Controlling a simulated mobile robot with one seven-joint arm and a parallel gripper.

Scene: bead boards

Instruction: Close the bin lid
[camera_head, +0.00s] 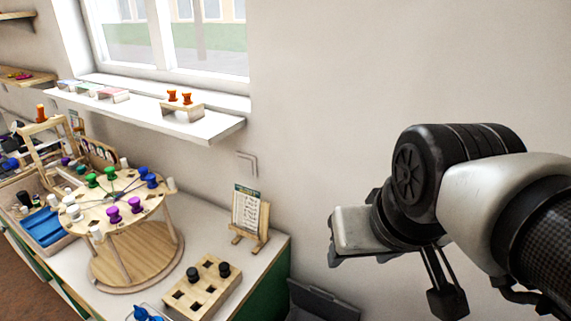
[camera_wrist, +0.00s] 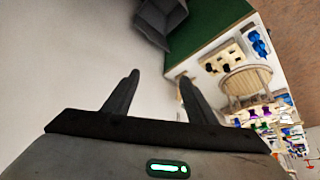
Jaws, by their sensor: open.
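The dark grey bin (camera_head: 322,302) shows only in part at the bottom of the head view, on the floor between the green cabinet end and the wall. What shows there looks like its raised lid, but the picture's edge cuts off the rest. In the wrist view the bin (camera_wrist: 160,20) is at the top, cut by the frame, with a dark hollow side. My gripper (camera_wrist: 158,78) is open, with nothing between its two fingers. It hangs in the air in front of the wall, above and to the right of the bin in the head view, not touching it.
The white worktop (camera_head: 215,222) ends left of the bin. It carries a peg board (camera_head: 203,289), a round wooden stand (camera_head: 135,262) and a small easel (camera_head: 250,215). A window shelf (camera_head: 150,112) juts from the wall above. The wall to the right is bare.

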